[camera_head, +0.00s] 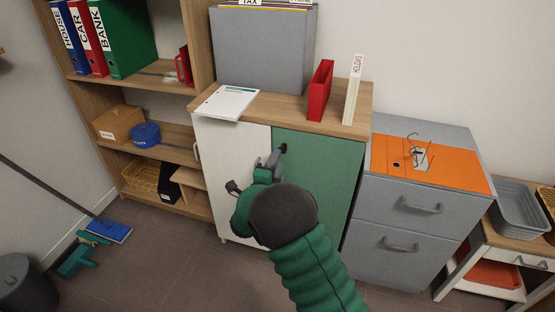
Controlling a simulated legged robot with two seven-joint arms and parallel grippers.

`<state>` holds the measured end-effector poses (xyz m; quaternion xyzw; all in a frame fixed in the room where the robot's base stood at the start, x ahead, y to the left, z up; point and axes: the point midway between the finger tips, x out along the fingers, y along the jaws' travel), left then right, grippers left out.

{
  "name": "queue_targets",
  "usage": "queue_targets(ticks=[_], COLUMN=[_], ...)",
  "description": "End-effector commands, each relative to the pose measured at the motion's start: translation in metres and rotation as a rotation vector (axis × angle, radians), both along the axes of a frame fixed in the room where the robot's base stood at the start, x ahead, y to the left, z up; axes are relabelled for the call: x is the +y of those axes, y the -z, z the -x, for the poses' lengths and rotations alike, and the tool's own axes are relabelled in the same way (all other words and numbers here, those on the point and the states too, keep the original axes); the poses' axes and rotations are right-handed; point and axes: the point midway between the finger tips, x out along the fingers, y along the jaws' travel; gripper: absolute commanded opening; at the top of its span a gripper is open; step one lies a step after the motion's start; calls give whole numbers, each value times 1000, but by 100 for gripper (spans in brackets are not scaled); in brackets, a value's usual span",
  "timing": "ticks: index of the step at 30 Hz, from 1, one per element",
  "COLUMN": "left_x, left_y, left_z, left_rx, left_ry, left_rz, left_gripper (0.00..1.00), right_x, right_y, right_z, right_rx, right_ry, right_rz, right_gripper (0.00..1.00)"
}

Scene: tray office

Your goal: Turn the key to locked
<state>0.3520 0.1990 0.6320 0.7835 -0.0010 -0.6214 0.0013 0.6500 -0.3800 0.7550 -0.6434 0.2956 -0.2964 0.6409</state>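The cabinet has a white left door (222,150) and a green right door (325,175), both closed. A small dark lock (283,148) sits near the upper left edge of the green door. My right gripper (274,158) has its grey fingertips at this lock, just left of and below it. I cannot make out a key; the fingers may hide it. Whether the fingers are open or shut on something is too small to tell. My green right arm covers the lower part of the doors. My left gripper is not in view.
A grey drawer unit (410,205) is at right. A blue mop (108,231) is on the floor at left.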

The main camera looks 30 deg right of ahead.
Motion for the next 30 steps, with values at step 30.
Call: queue_targets(ticks=[30], left_x=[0], left_y=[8], left_z=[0], left_rx=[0], left_ry=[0], left_rz=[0], left_gripper=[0], right_x=[-26], right_y=[1], right_z=[-21], right_rx=[2], right_ry=[0], right_rz=[-1], right_gripper=[0])
